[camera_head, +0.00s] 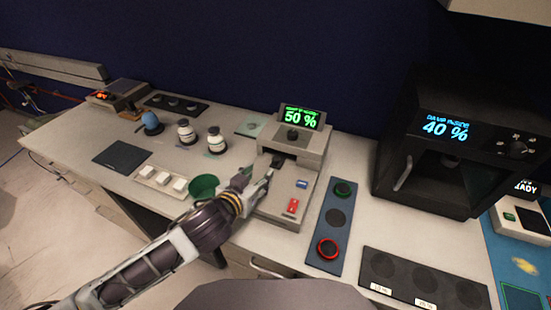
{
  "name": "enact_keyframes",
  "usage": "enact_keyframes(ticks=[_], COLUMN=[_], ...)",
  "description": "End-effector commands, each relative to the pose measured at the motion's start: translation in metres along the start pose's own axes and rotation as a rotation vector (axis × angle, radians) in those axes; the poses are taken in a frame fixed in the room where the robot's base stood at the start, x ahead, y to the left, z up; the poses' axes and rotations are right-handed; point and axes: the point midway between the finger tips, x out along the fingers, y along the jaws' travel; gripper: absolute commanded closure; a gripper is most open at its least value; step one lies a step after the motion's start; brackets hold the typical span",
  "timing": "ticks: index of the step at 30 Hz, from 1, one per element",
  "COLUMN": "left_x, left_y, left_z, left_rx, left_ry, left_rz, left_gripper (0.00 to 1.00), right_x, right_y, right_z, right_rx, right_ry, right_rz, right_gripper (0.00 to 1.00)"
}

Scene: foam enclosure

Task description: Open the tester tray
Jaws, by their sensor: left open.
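The tester (283,207) is a beige box on the bench, with a green screen (301,117) reading 50 %. A dark recess shows in its middle, with a small dark part (277,162) that may be its tray. A blue button (302,184) and a red switch (293,206) are on its front. My left gripper (267,183) is at the left side of the tester, just below the recess. It is open, and its fingertips look close to the tester; I cannot tell whether they touch. The gripper and arm hide part of the tester's left side. My right gripper is not in view.
A dark oven-like box (440,165) reading 40 % stands at the right. A blue panel (330,228) with a red ring lies right of the tester. A dark mat (122,153) lies farther left.

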Motion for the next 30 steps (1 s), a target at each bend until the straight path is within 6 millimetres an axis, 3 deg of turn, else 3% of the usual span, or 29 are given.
enact_keyframes(ticks=[14, 30], left_x=[0.011, 0.062], left_y=[-0.001, 0.0], left_z=[-0.001, -0.001], left_rx=[0.0, 0.001], left_ry=[0.0, 0.0], left_rz=[-0.002, -0.001], left_gripper=[0.56, 0.56], right_x=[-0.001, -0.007], right_y=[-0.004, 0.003], right_z=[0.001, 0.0], right_rx=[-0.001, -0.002], right_ry=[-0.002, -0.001], right_rz=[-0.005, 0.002], right_gripper=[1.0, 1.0])
